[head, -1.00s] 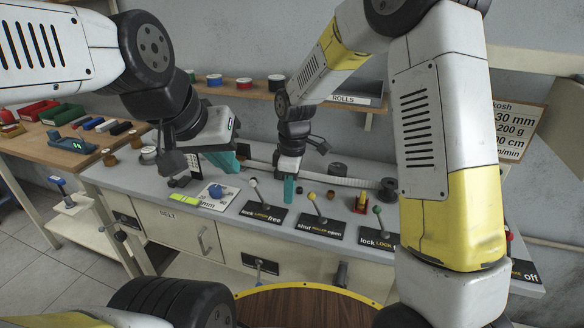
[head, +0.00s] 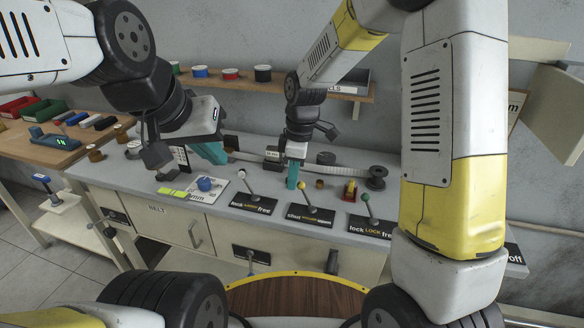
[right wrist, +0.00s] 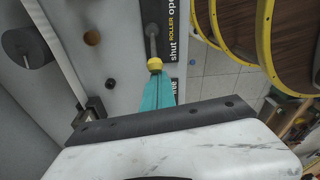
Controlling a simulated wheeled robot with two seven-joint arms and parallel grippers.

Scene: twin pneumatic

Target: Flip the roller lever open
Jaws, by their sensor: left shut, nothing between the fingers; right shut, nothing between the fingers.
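The roller lever has a yellow knob (head: 304,199) on a grey stem above a black plate (head: 318,219) reading shut, ROLLER, open. It leans left, towards the shut side. The right wrist view also shows the knob (right wrist: 155,65), its stem and the plate. My right gripper (head: 292,182) has teal fingers closed together, pointing down just left of the knob. In the right wrist view the fingertips (right wrist: 157,82) are right beside the knob; I cannot tell if they touch it. My left gripper (head: 212,153) is shut and empty, further left above the bench.
A white-knobbed lever (head: 242,174) stands left of the roller lever and a green-knobbed lever (head: 366,198) right of it. A blue knob (head: 204,184) sits on a white plate further left. A dark reel (head: 376,177) stands behind on the bench.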

